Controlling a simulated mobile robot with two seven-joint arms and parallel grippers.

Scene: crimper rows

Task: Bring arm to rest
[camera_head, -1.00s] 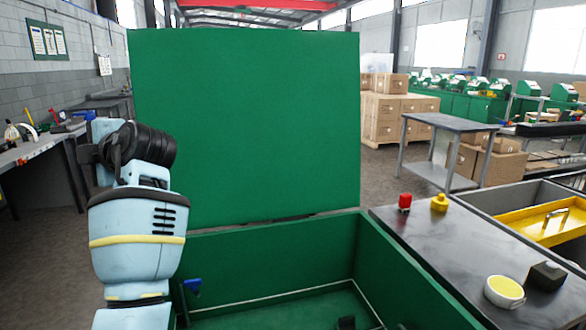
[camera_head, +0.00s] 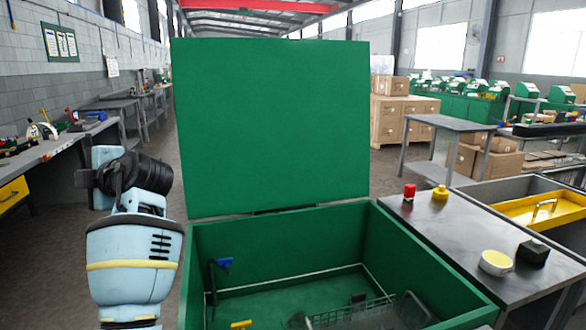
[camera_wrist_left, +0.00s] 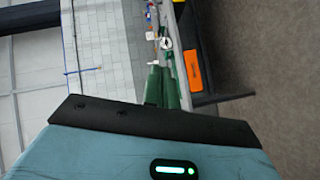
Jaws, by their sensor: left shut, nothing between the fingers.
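My left arm (camera_head: 135,260) is raised at the left of the head view, its pale blue link upright and a black joint at the top. Its gripper cannot be made out in the head view. In the left wrist view two narrow green fingers of my left gripper (camera_wrist_left: 163,68) stick out past the dark edge of the wrist, close together and shut, with nothing seen between them. My right arm and gripper are not in view.
A green crate (camera_head: 290,240) with its lid (camera_head: 270,125) up stands ahead, holding a wire basket (camera_head: 370,312) and small tools. A dark-topped bench (camera_head: 450,225) adjoins it at right, with a red item, a yellow item and a round piece. A workbench (camera_head: 55,150) lines the left wall.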

